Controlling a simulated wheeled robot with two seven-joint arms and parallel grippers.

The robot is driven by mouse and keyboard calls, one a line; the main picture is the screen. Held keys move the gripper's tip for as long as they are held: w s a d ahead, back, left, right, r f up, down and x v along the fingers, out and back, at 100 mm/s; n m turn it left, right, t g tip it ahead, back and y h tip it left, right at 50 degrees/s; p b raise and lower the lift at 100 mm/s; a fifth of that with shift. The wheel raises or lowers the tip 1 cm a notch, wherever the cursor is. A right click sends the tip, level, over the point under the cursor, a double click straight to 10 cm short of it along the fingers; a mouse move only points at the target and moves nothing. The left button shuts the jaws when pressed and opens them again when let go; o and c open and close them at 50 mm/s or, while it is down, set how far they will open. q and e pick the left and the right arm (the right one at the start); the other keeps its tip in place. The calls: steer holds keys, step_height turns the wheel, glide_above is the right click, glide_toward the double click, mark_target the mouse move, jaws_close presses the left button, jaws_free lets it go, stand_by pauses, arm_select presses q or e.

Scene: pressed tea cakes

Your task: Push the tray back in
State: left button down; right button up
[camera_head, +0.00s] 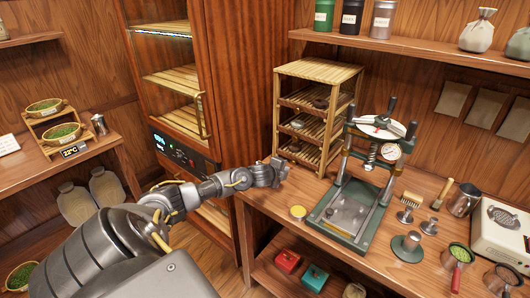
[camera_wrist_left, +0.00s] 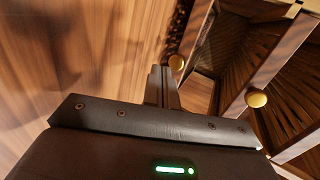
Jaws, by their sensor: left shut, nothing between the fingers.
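A bamboo rack (camera_head: 319,70) stands on the worktop against the back wall and holds several slatted trays, one above another. A slatted tray (camera_head: 303,127) in its middle shows dark round cakes. I cannot tell for sure which tray sticks out. My left gripper (camera_head: 279,170) is shut and empty, just left of the rack's lower front corner. Contact with the rack cannot be told. My right gripper is out of view.
A tall wooden cabinet (camera_head: 240,90) with lit slatted shelves stands left of the rack. Brushes, a jug and tea scoops fill the worktop's right side.

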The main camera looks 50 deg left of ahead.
arm_select(q)
steer(key=b+v, duration=0.1)
steer(key=v, duration=0.5)
steer(key=shift+s+d, duration=0.1)
steer(key=shift+d, duration=0.05)
steer(key=b+v, duration=0.1)
steer(key=v, duration=0.3)
steer(key=shift+s+r, duration=0.1)
steer(key=shift+r, duration=0.05)
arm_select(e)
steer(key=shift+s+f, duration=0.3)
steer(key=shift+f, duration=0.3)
